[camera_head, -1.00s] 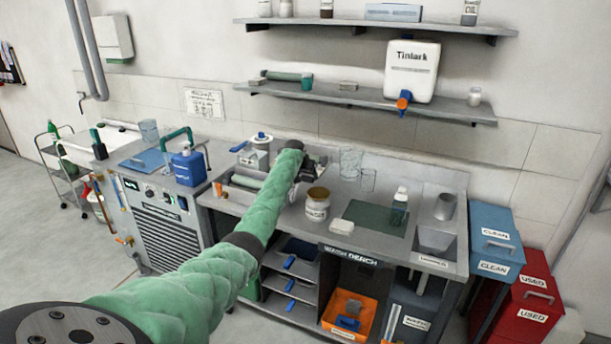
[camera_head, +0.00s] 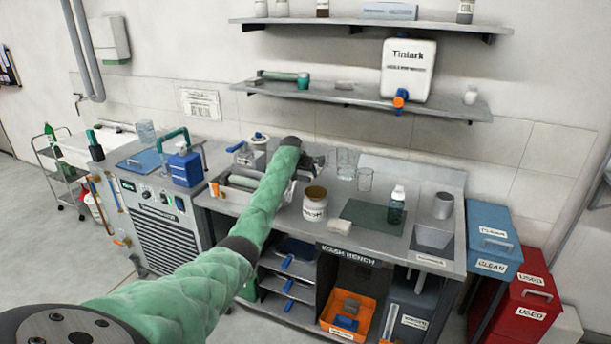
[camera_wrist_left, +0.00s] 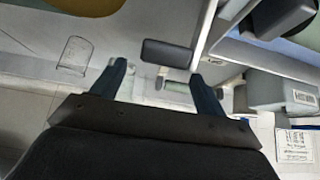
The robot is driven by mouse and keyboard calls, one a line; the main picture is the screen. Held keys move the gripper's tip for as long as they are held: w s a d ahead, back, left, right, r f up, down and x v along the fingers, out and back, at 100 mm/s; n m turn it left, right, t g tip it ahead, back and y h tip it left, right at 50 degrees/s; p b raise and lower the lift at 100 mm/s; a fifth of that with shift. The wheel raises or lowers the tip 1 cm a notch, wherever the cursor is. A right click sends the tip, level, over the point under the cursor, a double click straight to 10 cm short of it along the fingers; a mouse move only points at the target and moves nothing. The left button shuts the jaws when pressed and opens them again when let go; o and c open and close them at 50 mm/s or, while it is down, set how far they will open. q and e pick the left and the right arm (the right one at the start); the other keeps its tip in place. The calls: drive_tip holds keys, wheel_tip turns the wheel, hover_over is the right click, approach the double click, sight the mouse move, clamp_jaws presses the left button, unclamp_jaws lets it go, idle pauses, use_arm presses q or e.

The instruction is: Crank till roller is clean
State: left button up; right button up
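The ink unit (camera_head: 222,186) is a grey metal frame on the wash bench, left of centre. A grey-green roller (camera_head: 243,181) lies in it, and my left forearm covers much of the rest. My left gripper (camera_head: 316,162) is at the unit's right end, small and dark in the head view. In the left wrist view, the two fingers of my left gripper (camera_wrist_left: 161,82) stand wide apart. A dark bar (camera_wrist_left: 167,52) and a small pale-green cylinder (camera_wrist_left: 178,86) show beyond and between them; I cannot tell whether either is the crank. My right gripper is out of view.
A brown-topped jar (camera_head: 314,207), glass beakers (camera_head: 347,163), a green mat (camera_head: 373,217) and a bottle (camera_head: 396,206) stand right of my arm. Shelves (camera_head: 350,93) hang above. Blue (camera_head: 493,236) and red (camera_head: 531,300) bins stand at right.

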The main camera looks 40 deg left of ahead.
use_arm(q)
drive_tip(key=b+v, duration=0.1)
drive_tip(key=v, duration=0.5)
drive_tip(key=shift+b, duration=0.4)
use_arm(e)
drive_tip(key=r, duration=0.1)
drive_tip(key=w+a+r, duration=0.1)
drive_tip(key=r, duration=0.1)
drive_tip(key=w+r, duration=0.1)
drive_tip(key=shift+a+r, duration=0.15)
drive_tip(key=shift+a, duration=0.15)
